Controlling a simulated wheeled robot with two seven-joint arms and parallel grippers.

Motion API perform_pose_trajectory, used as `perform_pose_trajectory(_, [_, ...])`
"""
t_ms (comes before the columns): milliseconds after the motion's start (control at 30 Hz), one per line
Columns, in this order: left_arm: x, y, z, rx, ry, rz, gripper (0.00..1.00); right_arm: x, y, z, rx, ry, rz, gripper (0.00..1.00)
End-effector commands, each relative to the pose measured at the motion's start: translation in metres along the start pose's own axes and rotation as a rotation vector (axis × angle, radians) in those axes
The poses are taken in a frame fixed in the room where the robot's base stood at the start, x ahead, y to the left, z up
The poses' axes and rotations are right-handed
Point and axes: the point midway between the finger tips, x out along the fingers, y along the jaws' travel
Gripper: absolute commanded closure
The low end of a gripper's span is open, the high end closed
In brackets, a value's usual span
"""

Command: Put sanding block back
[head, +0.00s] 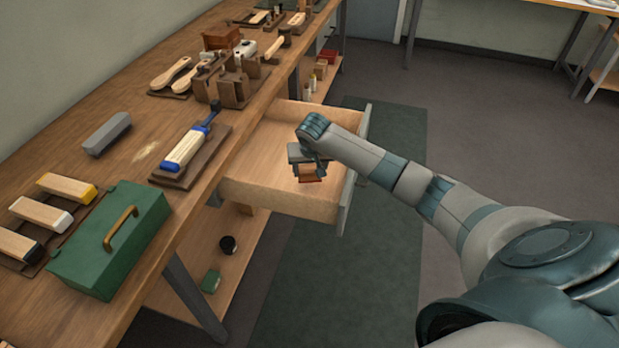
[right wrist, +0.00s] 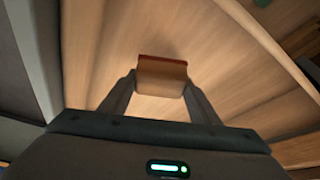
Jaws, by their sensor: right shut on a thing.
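The sanding block (head: 311,179) is a small brown block with a dark red edge. My right gripper (head: 308,171) is shut on it and points down over the open drawer (head: 285,199). In the right wrist view the block (right wrist: 162,77) sits between the two fingertips, with the drawer's bare wooden bottom behind it. I cannot tell how far the block is above the drawer bottom. The drawer is pulled out from under the workbench (head: 140,148), and what shows of it looks empty. My left gripper is not in view.
On the bench stand a green toolbox (head: 112,238), a grey block (head: 107,133), a blue-handled tool on a board (head: 185,150), several wooden-backed brushes (head: 42,215) and a tool rack (head: 232,88). A lower shelf (head: 215,262) holds small items. The floor right of the drawer is clear.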

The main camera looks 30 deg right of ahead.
Motion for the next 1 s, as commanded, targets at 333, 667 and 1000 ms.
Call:
perform_pose_trajectory(333, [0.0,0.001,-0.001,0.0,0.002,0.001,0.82,0.003,0.0,0.002,0.0,-0.001,0.0,0.65])
perform_pose_trajectory(667, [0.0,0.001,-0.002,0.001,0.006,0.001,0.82,0.034,0.0,0.014,0.0,-0.001,-0.001,0.65])
perform_pose_trajectory(1000, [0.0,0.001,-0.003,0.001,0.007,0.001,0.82,0.035,0.0,0.015,0.0,0.0,-0.001,0.65])
